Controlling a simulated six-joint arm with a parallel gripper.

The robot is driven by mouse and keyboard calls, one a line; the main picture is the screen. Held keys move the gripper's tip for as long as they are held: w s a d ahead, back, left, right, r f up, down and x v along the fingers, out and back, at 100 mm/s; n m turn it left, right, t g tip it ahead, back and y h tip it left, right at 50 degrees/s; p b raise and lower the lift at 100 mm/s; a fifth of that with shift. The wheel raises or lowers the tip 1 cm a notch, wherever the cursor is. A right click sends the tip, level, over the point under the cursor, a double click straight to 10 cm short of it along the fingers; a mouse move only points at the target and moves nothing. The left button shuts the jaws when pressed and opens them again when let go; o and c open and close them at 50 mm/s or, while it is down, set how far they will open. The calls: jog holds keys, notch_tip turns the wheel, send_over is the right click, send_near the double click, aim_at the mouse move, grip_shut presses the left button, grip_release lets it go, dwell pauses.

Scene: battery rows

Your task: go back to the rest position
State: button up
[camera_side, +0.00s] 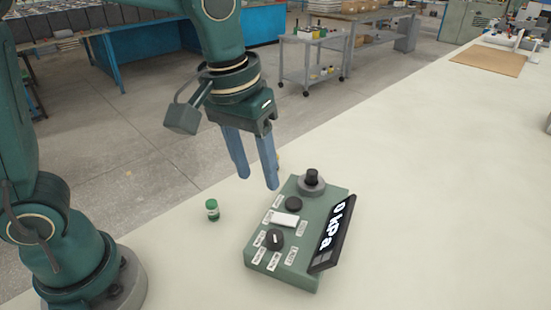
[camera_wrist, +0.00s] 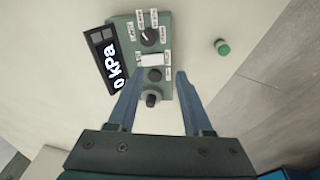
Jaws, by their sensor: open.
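My gripper (camera_side: 255,168) hangs above the table beside a green control box (camera_side: 255,255), its two blue fingers apart with nothing between them. In the wrist view my gripper (camera_wrist: 155,88) is spread, and the box (camera_wrist: 126,28) lies below and beyond the fingers. The box carries a black selector knob (camera_side: 274,239), a white rocker (camera_side: 286,219), a black button (camera_side: 293,203) and a black knob on a grey base (camera_side: 312,180). Its tilted display (camera_side: 334,232) reads "0 kPa". The fingers look clear of the box.
A small green-capped jar (camera_side: 212,210) stands upright on the pale table (camera_side: 430,170), left of the box; it also shows in the wrist view (camera_wrist: 222,47). The table right of the box is clear. A brown board (camera_side: 489,60) lies at the far end. A cart (camera_side: 313,58) stands on the floor behind.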

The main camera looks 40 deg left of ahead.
jog(key=s+a+m+t, duration=0.2)
jog(key=s+a, duration=0.4)
jog(key=s, duration=0.3)
jog(key=shift+s+a+t, duration=0.15)
jog(key=shift+a+t, duration=0.15)
jog(key=shift+t, duration=0.5)
